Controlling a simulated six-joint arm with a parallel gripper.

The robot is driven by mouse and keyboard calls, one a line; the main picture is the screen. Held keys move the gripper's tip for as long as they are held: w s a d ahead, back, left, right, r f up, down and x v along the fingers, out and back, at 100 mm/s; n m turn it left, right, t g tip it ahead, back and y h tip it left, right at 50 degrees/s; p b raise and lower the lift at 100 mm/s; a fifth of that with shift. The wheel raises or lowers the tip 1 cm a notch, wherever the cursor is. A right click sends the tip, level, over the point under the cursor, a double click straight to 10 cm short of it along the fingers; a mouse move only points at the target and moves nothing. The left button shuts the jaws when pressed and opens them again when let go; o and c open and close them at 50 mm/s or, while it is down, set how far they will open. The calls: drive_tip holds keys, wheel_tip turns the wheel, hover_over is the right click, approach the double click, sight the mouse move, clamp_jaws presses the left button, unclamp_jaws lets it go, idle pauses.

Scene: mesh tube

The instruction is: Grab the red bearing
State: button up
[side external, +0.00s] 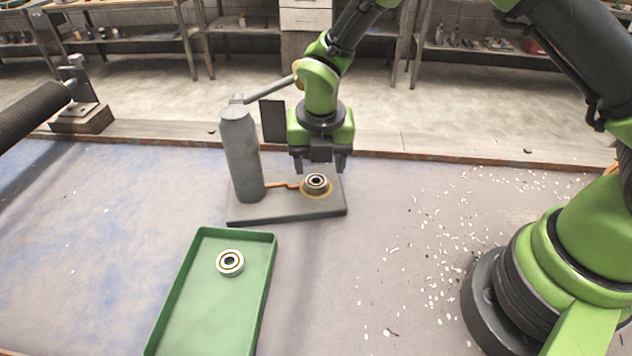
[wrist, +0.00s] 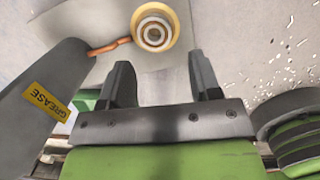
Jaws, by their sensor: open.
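A bearing (side external: 316,181) lies on a round yellowish seat on the grey plate of the greasing stand, just below my gripper (side external: 319,166). In the wrist view this bearing (wrist: 154,34) shows pale and orange-brown rings, ahead of the fingertips. A second bearing (side external: 230,262), light with a thin orange ring, lies in the green tray (side external: 190,278). Neither bearing looks clearly red. My gripper, also seen in the wrist view (wrist: 161,72), points down, open, with nothing between its fingers.
A tall grey cylinder (side external: 240,155), labelled GREASE in the wrist view (wrist: 45,100), stands on the stand's plate (side external: 290,210) left of my gripper. An orange nozzle (side external: 282,185) links it to the seat. Pale chips litter the table at right. The table between tray and chips is mostly clear.

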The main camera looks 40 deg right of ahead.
sight(319, 176)
drive_tip(key=f, duration=0.1)
drive_tip(key=w+f, duration=0.1)
drive_tip(key=f, duration=0.1)
drive_tip(key=d+f, duration=0.1)
drive_tip(key=f, duration=0.1)
drive_tip(key=shift+w+f, duration=0.1)
drive_tip(key=shift+w, duration=0.05)
drive_tip(key=c, duration=0.9)
